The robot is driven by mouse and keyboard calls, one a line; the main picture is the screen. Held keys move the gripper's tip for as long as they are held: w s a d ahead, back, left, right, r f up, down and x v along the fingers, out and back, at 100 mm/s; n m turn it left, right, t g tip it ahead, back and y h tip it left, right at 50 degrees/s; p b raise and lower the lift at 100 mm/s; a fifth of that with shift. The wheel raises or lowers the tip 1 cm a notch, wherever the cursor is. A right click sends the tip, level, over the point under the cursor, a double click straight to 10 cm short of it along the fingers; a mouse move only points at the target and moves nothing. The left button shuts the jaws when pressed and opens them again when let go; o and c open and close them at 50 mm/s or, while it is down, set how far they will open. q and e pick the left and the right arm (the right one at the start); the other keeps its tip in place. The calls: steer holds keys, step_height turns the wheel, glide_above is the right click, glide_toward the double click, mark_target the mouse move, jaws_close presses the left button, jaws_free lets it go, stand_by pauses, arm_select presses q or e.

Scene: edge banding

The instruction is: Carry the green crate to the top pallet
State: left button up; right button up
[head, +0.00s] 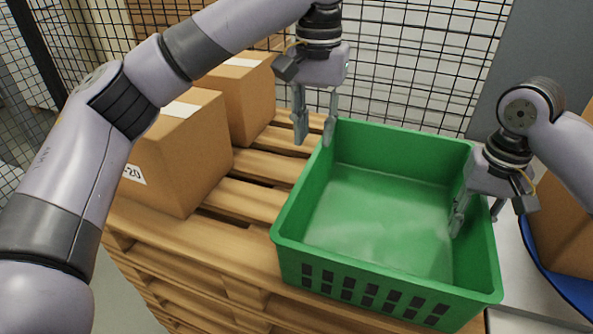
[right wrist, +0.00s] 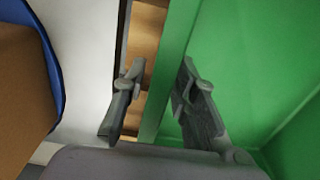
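The green crate (head: 380,285) is empty and sits upright on the wooden pallet stack (head: 240,203). My left gripper (head: 315,135) is open at the crate's far left corner; one finger is outside the left wall and the other is close to the rim. I cannot tell whether it touches. My right gripper (head: 476,218) is open astride the right wall, with one finger inside the crate and one outside. The right wrist view shows the crate's rim (right wrist: 168,70) between the spread fingers of this gripper (right wrist: 155,100), with gaps beside it.
Cardboard boxes (head: 190,150) stand on the pallet left of the crate. Black wire mesh fencing (head: 412,70) rises behind. At the right are a pale surface (head: 515,275) and a brown box (head: 565,225) with a blue edge (head: 568,290) below it.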

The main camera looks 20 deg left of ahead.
step_height(320, 180, up, 12)
steer(key=shift+f, duration=0.1)
steer(key=shift+s+f, duration=0.1)
stand_by(0.7)
